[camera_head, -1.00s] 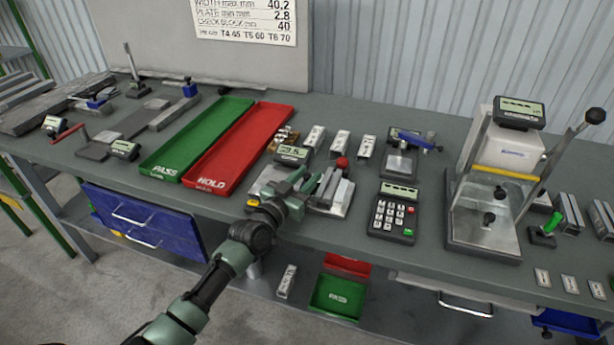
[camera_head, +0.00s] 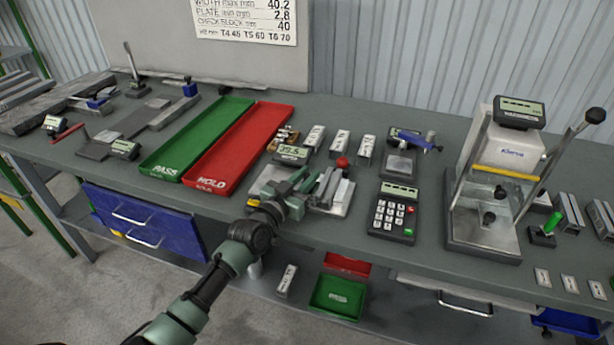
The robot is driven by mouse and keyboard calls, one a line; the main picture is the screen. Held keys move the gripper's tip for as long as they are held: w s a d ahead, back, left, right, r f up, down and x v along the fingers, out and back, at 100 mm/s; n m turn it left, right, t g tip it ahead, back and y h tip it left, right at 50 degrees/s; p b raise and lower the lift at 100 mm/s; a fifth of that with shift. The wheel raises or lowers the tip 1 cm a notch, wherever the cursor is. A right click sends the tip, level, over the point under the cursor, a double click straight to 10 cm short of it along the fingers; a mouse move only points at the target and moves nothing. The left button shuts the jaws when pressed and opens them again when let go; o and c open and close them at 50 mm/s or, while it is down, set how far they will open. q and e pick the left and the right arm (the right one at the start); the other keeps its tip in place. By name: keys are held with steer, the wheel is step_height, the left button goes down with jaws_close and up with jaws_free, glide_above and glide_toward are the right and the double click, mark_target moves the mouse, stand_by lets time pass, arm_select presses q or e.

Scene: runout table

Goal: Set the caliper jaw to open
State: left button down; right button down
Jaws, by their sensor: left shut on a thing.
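The caliper device is a grey metal base plate (camera_head: 262,180) with a small digital display (camera_head: 292,154), upright grey jaw blocks (camera_head: 334,186) and a red knob (camera_head: 342,162). It stands near the front edge of the table, in the middle of the head view. My left gripper (camera_head: 302,190) reaches over its front left part, beside the jaw blocks. It is shut on a part of the caliper that the fingers mostly hide, likely the jaw. The exact contact and the jaw gap cannot be made out. My right gripper is not in view.
Left of the caliper lie the red HOLD tray (camera_head: 240,150) and the green PASS tray (camera_head: 200,140). A keypad (camera_head: 394,212) and a small scale (camera_head: 398,166) stand to its right. A tall press-like tester (camera_head: 484,238) stands further right. Small labelled blocks (camera_head: 340,143) stand behind.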

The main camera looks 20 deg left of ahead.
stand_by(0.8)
arm_select(q)
steer(key=shift+a+f, duration=0.1)
steer(key=shift+a, duration=0.05)
steer(key=a+b, duration=0.3)
steer(key=a, duration=0.2)
steer(key=shift+w+a+f+b, duration=0.1)
steer(key=shift+a+b, duration=0.15)
steer(key=shift+b, duration=0.1)
steer(key=shift+a, duration=0.35)
steer(key=shift+r, duration=0.2)
steer(key=c, duration=1.6)
jaws_free()
steer(key=shift+o, duration=0.3)
steer(key=shift+a, duration=0.1)
